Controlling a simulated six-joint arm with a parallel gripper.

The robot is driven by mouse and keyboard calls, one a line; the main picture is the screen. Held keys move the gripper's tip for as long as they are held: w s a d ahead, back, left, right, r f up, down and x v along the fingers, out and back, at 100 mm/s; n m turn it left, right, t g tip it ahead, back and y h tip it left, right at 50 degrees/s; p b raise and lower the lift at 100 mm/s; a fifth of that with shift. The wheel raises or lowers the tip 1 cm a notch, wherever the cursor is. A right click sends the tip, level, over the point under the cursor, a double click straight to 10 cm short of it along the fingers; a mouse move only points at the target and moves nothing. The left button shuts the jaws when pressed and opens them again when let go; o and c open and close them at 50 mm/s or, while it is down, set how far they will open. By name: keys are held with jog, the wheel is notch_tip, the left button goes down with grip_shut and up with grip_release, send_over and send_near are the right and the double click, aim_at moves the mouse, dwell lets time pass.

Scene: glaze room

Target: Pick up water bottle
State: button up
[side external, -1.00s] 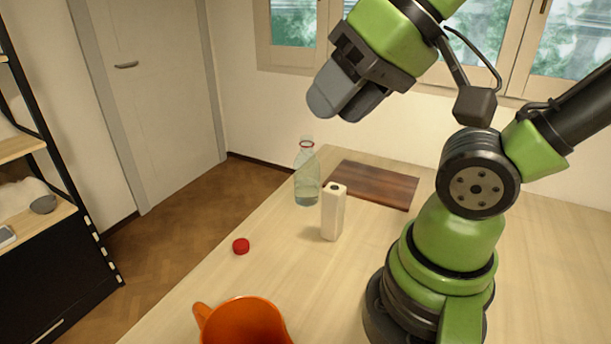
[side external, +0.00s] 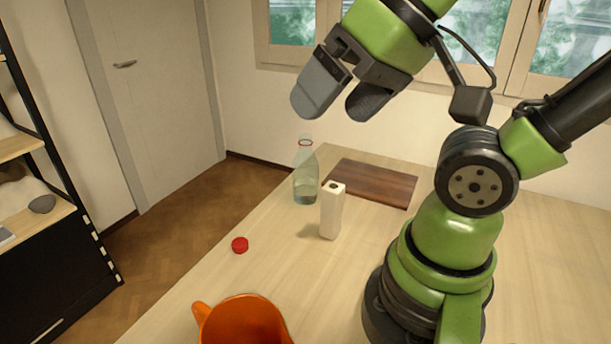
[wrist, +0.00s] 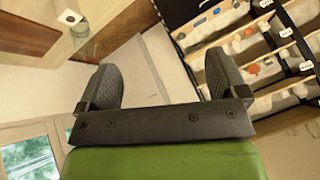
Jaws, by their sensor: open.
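The water bottle (side external: 305,182) is clear glass with a reddish ring at its neck and some liquid low inside. It stands upright near the table's far left edge in the side view. My gripper (side external: 331,112) is above the table, higher than the bottle and slightly right of it in the picture, with its two fingers apart and nothing between them. In the wrist view, the open gripper (wrist: 160,66) shows both fingers spread. A clear shape at that view's upper left may be the bottle, but I cannot tell surely.
A cream square container (side external: 332,211) with a dark top hole stands close right of the bottle. A dark wooden board (side external: 372,184) lies behind it. A red cap (side external: 240,245) and an orange jug (side external: 243,322) are nearer. Shelves (wrist: 265,70) show in the wrist view.

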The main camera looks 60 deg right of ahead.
jog(key=w+d+f+n+g+h, duration=0.2)
jog(key=d+f+n+g+h, duration=0.2)
jog(key=d, duration=0.1)
jog(key=n+h, duration=1.1)
jog(key=n, duration=0.9)
send_over(302, 170)
jog(key=s+a, duration=0.1)
jog(key=a, duration=0.1)
notch_tip(302, 170, down, 11)
jog(key=shift+w+f, duration=0.25)
jog(key=shift+f, duration=0.45)
notch_tip(302, 170, down, 6)
jog(key=shift+f, duration=0.2)
jog(key=x, duration=0.5)
jog(key=c, duration=1)
jog(key=shift+c, duration=0.6)
